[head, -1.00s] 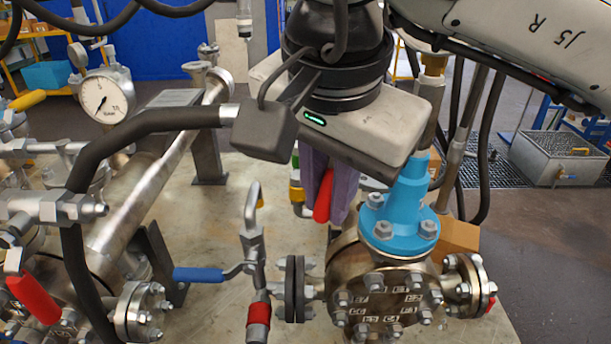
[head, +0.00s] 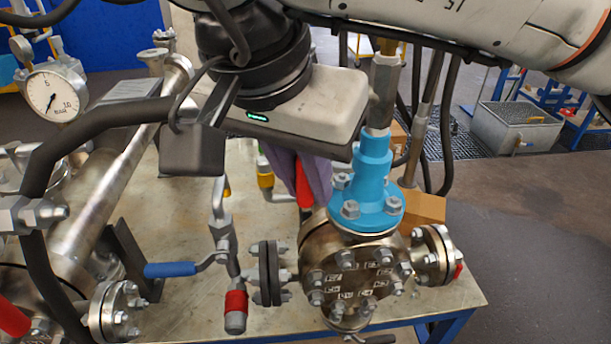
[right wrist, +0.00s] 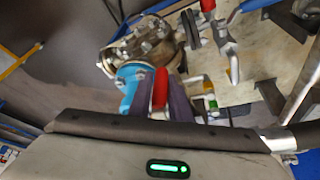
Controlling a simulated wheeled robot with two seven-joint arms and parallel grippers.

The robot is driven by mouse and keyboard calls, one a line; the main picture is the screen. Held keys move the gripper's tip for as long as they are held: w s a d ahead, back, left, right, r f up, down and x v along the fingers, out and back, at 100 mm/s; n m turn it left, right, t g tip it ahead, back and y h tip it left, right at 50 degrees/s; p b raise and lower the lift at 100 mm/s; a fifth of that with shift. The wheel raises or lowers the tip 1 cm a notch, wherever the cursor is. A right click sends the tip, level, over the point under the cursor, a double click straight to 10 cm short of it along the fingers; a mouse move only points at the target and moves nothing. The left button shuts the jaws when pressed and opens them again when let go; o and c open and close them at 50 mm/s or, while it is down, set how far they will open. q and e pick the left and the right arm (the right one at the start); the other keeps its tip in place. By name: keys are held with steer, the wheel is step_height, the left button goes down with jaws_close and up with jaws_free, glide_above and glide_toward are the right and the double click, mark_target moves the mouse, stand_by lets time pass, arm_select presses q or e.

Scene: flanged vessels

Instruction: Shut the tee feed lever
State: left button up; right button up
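A red lever handle (head: 304,186) stands between the purple fingers of my right gripper (head: 300,176), behind the round flanged vessel (head: 345,270) and left of its blue bonnet (head: 368,185). In the right wrist view the red lever (right wrist: 160,88) is pressed close against the purple fingers (right wrist: 178,104), which appear shut on it. The lever's pivot is mostly hidden by the gripper and vessel. A fitting with yellow and green bands (right wrist: 210,104) sits beside the fingers. My left gripper is not in view.
A blue-handled lever (head: 170,269) and a red-banded fitting (head: 235,305) are at the vessel's left. A pressure gauge (head: 53,95) and large pipe (head: 115,170) stand farther left. A cardboard box (head: 418,206) is behind the vessel. The bench's front right corner is clear.

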steer(key=o, duration=0.4)
steer(key=shift+c, duration=0.2)
steer(key=v, duration=1)
steer(key=shift+r, duration=0.15)
stand_by(0.8)
